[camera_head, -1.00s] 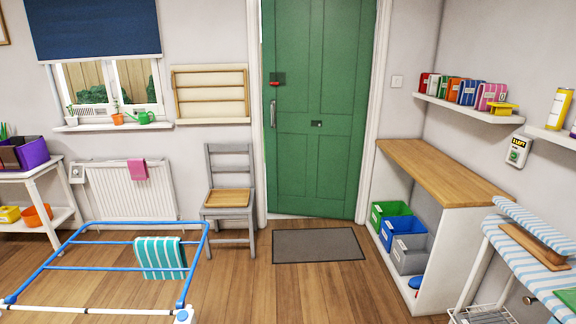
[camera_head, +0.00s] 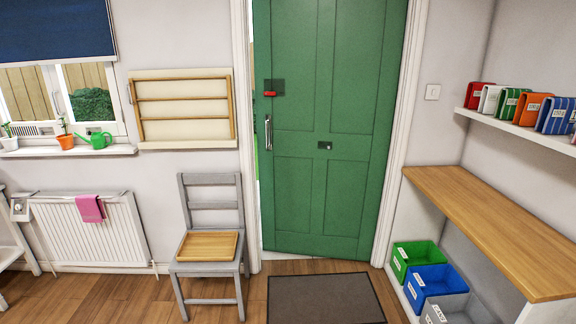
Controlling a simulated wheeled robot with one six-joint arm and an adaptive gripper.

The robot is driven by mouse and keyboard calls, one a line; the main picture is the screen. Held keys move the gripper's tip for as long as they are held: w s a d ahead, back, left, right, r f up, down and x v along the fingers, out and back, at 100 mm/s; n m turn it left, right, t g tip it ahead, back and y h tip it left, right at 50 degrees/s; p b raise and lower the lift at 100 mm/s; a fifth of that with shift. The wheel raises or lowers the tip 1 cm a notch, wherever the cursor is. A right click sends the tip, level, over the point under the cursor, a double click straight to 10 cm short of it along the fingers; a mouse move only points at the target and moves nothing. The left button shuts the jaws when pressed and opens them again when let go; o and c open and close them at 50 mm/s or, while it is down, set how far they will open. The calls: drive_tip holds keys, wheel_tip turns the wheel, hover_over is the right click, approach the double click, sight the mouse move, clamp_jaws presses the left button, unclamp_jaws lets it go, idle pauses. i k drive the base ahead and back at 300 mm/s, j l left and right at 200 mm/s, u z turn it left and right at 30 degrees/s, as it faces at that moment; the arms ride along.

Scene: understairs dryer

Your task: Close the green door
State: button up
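The green door (camera_head: 323,130) stands in a white frame in the far wall. It is slightly ajar. A narrow bright strip shows between its left edge and the frame, with a bit of outdoors in it. Its bottom left corner looks set back from the threshold, so the door seems to swing away from me, hinged on the right. A vertical metal handle (camera_head: 268,133) is near its left edge, below a dark lock plate with a red part (camera_head: 270,93). A small dark fitting (camera_head: 325,145) is at mid-width. My gripper is not in view.
A dark mat (camera_head: 325,299) lies before the door. A wooden-topped shelf unit (camera_head: 485,220) with green, blue and grey bins is on the right. Floor between chair and shelf unit is open.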

sight(332, 67)
drive_tip(key=i, duration=1.8)
drive_tip(key=i+l, duration=0.1)
drive_tip(key=i, duration=1.7)
drive_tip(key=i+u, duration=0.2)
drive_tip(key=i, duration=0.2)
